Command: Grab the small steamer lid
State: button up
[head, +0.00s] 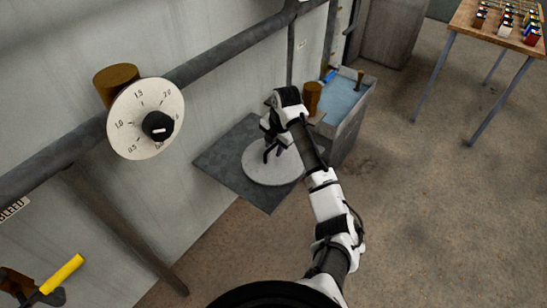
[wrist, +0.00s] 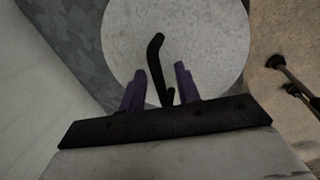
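The small steamer lid (head: 262,174) is a pale round disc on a dark grey square slab by the wall in the head view. In the wrist view the lid (wrist: 210,40) fills the upper middle, with a bent black handle (wrist: 155,52) standing on it. My gripper (head: 273,150) is over the lid, fingers toward it. In the wrist view my gripper (wrist: 160,82) has its two purple fingers apart, open. The lower part of the handle shows between them, with gaps on both sides. Its lower end is hidden by the gripper's dark bar.
The grey slab (head: 222,160) lies against the metal wall. A basin of bluish water (head: 343,98) stands just behind my gripper. A dial (head: 145,118) and a thick pipe (head: 235,50) are on the wall. A table with jars (head: 468,20) is far right; the floor between is clear.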

jog(key=shift+f, duration=0.1)
grip_shut()
dwell(1.4)
